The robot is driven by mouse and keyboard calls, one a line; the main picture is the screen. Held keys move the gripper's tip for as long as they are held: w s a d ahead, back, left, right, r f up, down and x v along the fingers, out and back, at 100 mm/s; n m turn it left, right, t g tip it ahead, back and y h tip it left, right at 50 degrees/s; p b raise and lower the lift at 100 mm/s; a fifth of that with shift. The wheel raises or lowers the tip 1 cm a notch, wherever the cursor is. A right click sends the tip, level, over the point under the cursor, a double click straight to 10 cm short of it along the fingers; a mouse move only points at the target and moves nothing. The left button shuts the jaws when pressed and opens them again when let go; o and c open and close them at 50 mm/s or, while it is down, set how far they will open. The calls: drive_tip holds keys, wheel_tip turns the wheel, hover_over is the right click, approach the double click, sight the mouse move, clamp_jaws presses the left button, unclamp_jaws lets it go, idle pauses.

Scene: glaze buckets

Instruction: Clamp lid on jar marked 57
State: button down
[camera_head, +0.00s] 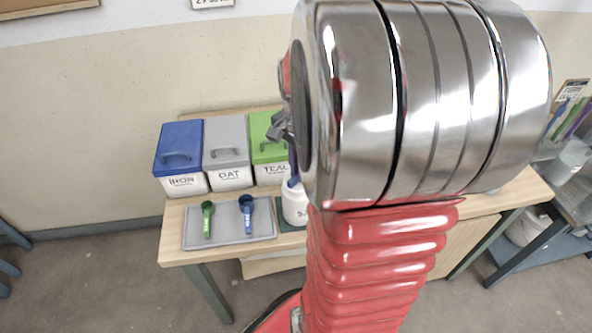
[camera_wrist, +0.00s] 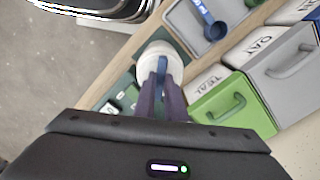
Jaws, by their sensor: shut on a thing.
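A white jar (camera_head: 295,205) stands on a dark green mat near the front of the table. Its label is partly hidden by my arm, so I cannot read the mark. In the wrist view the jar (camera_wrist: 160,50) is straight beyond my fingers. My gripper (camera_wrist: 161,86) is shut on a slim blue thing (camera_wrist: 162,68), above the jar. The blue thing's lower end overlaps the jar's top in view. I cannot tell whether it touches, or whether a lid is on the jar. In the head view my arm hides most of the gripper.
A grey tray (camera_head: 264,235) with a green scoop (camera_head: 207,219) and a blue scoop (camera_head: 247,214) lies left of the jar. Behind are lidded bins: blue (camera_head: 180,150), grey (camera_head: 226,143) and green (camera_head: 267,147). The green bin stands close to the jar.

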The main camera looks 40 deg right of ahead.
drive_tip(key=shift+s+f, duration=0.1)
drive_tip(key=shift+f, duration=0.05)
drive_tip(key=shift+f+m, duration=0.1)
drive_tip(key=shift+m, duration=2)
drive_tip(key=shift+a, duration=0.1)
drive_tip(key=c, duration=1.7)
unclamp_jaws()
drive_tip(key=shift+o, duration=0.2)
